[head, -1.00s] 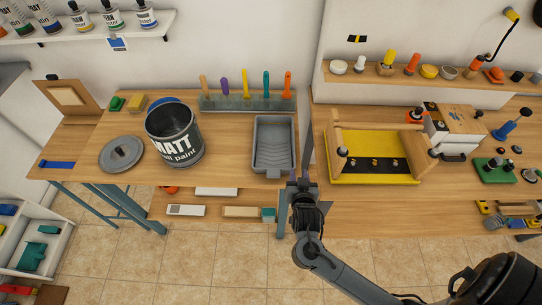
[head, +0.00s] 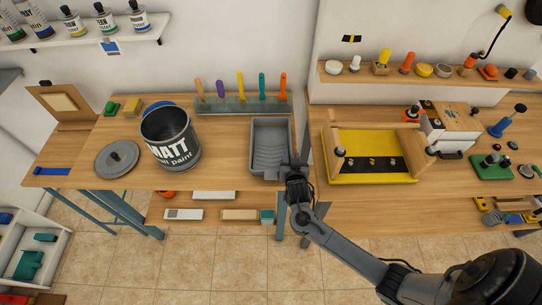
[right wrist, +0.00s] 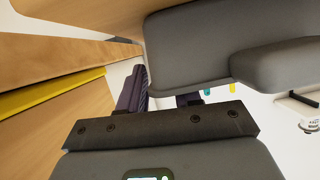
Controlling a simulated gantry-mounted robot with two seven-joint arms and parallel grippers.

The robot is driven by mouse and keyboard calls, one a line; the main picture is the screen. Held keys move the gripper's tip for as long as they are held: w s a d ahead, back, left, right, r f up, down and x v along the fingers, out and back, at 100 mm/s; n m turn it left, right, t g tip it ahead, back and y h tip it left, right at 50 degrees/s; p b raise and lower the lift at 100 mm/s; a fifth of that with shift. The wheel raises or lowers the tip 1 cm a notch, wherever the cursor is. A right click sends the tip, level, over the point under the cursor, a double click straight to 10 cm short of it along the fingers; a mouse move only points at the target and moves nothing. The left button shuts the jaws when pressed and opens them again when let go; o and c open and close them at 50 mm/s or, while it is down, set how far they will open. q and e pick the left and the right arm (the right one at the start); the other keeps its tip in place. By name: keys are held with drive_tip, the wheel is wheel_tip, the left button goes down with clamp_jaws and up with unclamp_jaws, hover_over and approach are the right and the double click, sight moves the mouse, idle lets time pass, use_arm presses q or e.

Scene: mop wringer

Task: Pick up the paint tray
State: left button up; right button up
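The grey paint tray (head: 268,153) lies on the left workbench, right of the black paint bucket (head: 171,140). My right gripper (head: 299,148) is at the tray's right side near its front corner. Its two dark fingers are spread apart. In the right wrist view, the tray's grey body (right wrist: 190,50) fills the upper middle. One finger (right wrist: 133,92) shows left of the tray; the other is mostly hidden below the tray's edge. I cannot tell whether either finger touches it. My left gripper is not in view.
A rack of colored-handled tools (head: 240,105) stands behind the tray. A grey lid (head: 117,158) lies left of the bucket. A yellow board with a wooden frame (head: 370,177) sits on the right bench, past a thin upright panel (head: 304,135). The bench front beside the bucket is clear.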

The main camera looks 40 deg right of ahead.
drive_tip(key=shift+w+d+f, duration=0.1)
drive_tip(key=shift+d, duration=0.05)
clamp_jaws()
drive_tip(key=shift+r, duration=0.2)
idle(0.4)
drive_tip(key=shift+r, duration=4.8)
